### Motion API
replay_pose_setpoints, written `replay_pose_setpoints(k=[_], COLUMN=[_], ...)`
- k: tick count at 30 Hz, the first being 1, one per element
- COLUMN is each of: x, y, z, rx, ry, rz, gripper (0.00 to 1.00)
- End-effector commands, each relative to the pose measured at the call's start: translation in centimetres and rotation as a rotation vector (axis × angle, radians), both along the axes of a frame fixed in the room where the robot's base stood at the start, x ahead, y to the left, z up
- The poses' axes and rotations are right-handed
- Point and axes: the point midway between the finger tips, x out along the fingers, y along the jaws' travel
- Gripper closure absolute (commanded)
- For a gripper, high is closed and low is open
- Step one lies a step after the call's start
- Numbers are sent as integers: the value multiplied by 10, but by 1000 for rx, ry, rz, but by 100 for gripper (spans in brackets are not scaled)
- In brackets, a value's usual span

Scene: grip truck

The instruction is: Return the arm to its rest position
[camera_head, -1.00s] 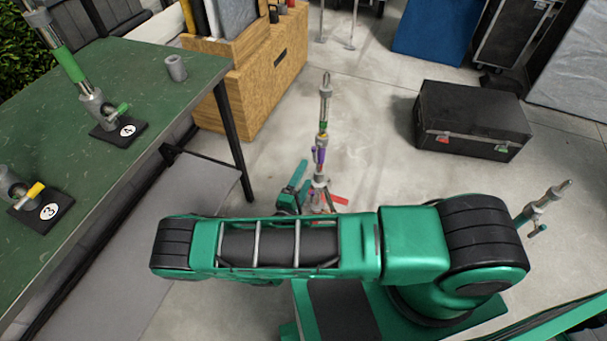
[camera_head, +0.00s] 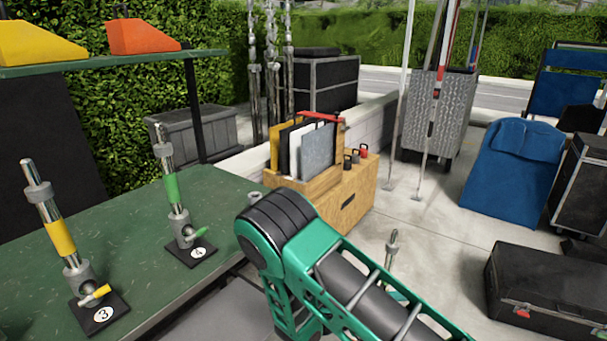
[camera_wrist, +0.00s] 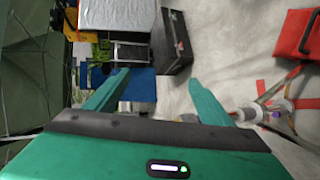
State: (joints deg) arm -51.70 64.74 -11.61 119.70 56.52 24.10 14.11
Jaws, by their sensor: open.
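My arm (camera_head: 345,285) is green and black and crosses the lower middle of the head view, with its black elbow raised beside the table. My gripper does not show in the head view. In the wrist view my gripper (camera_wrist: 155,98) has its two green fingers spread wide apart, with nothing between them. It points across the concrete floor toward a black case (camera_wrist: 172,42). A metal stand (camera_wrist: 262,108) is to the right of the right finger; I cannot tell how close it is.
A green table (camera_head: 135,235) at left bears stands marked 3 (camera_head: 75,265) and 4 (camera_head: 183,215). A wooden cabinet (camera_head: 325,200) is behind my arm. A black case (camera_head: 548,290) lies at right. A red case (camera_wrist: 297,32) shows in the wrist view.

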Motion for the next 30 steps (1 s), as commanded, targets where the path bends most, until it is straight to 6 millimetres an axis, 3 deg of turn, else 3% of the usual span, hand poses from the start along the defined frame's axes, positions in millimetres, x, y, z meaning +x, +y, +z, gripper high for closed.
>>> replay_pose_setpoints(k=[14, 30], x=[-41, -126], y=[-81, -141], z=[91, 184], rx=[333, 731], ry=[37, 25], rz=[-399, -692], gripper=[25, 25])
